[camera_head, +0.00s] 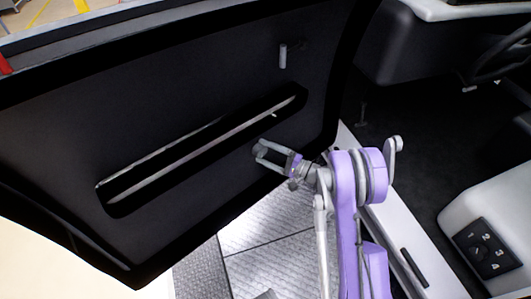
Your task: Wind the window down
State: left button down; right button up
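The dark door (60,130) fills the left of the head view, its inner panel facing me. A small grey handle (283,56) sticks out from the upper right of the panel. I cannot tell if it is the window control. A panel with numbered buttons (485,247) is on the pale seat side at lower right. The window glass cannot be made out clearly above the door's top edge. My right gripper (260,149) is near the door's lower right part, below the handle. Its fingers look apart with nothing between them. My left gripper is out of view.
A long slot (200,150) with a pale bar runs slanting across the door panel. A steering wheel (500,55) is at upper right. A pale sill (400,245) and a grey textured step (265,225) lie below. The dark footwell floor (420,130) is clear.

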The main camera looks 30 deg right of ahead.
jog(key=r+p+v, duration=0.1)
jog(key=v, duration=0.9)
jog(key=shift+s+d+f, duration=0.15)
jog(key=shift+s+f, duration=0.25)
jog(key=shift+f, duration=0.1)
